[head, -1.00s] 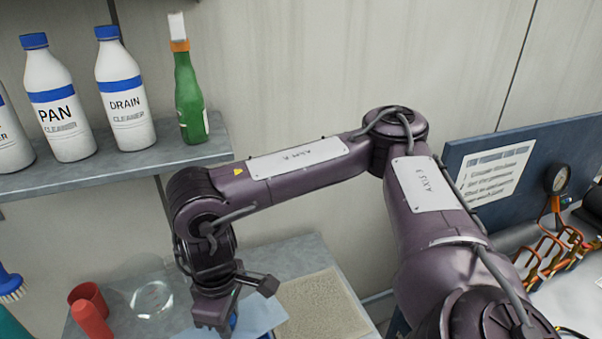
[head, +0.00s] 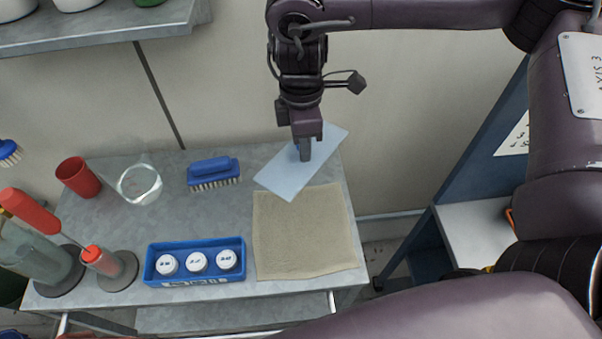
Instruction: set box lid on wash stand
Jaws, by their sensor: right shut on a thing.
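The box lid (head: 284,177) is a flat, pale blue, see-through panel at the back right of the grey wash stand (head: 210,222). My right gripper (head: 304,157) points down and is shut on the lid, near its middle as seen from here. The lid is turned at an angle and its far corner overlaps the wall in the picture. I cannot tell its gap above the stand. A blue open box (head: 195,281) with three white round-topped items stands at the stand's front. My left gripper is not in view.
A tan cloth (head: 305,235) lies just in front of the lid. A blue brush (head: 213,172), a glass dish (head: 138,184) and a red cup (head: 78,177) stand to the left. A shelf (head: 100,26) hangs at upper left. Bare stand shows between brush and box.

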